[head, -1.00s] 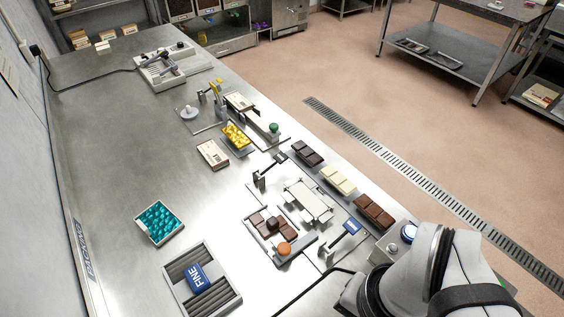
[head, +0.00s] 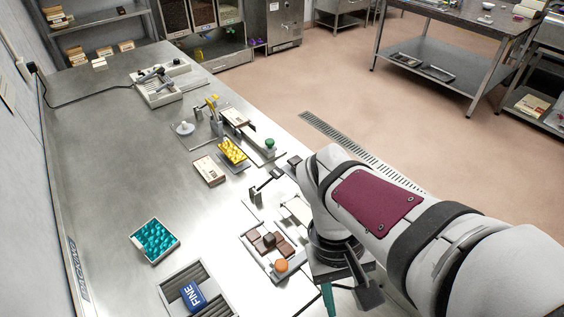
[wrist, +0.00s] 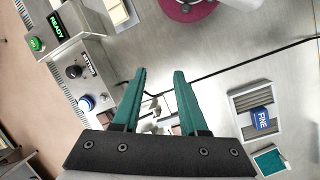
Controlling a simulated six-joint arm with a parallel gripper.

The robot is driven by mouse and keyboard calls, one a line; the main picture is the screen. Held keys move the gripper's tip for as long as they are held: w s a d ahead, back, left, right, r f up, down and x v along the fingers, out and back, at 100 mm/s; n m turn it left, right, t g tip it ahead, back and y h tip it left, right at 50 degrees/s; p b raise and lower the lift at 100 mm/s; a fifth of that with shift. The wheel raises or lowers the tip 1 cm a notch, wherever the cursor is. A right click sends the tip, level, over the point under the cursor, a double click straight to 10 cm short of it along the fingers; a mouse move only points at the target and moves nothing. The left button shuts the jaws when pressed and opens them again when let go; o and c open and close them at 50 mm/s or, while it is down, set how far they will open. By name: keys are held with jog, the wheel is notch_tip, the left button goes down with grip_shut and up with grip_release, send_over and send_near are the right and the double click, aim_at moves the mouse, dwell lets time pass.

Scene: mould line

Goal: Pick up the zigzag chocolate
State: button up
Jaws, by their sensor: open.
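Several brown chocolates (head: 258,245) sit in a small pale tray (head: 296,263) near the middle of the bench in the head view. A darker piece (head: 268,239) is among them. At this size I cannot tell which one has a zigzag. My gripper (wrist: 160,72) is open and empty, its two teal fingers apart in the wrist view. In the head view one teal finger (head: 328,299) shows to the right of and nearer than the tray. In the wrist view the fingers partly hide the chocolate area.
A grey slatted tray holds a blue FINE block (head: 193,295). A box of teal pieces (head: 155,240) and a yellow-filled tray (head: 233,151) are nearby. My arm covers the right side. The bench's left is clear.

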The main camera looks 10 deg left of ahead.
jog(key=w+a+f+n+h, duration=0.2)
jog(key=w+a+n+h, duration=0.15)
jog(key=w+n, duration=0.25)
jog(key=n+t+h, duration=0.4)
jog(key=n+t, duration=0.8)
jog(key=n, duration=0.6)
send_near(265, 240)
jog(key=shift+y, duration=0.35)
jog(key=x, duration=1)
jog(key=shift+w+d, duration=0.15)
jog(key=shift+d, duration=0.25)
grip_shut()
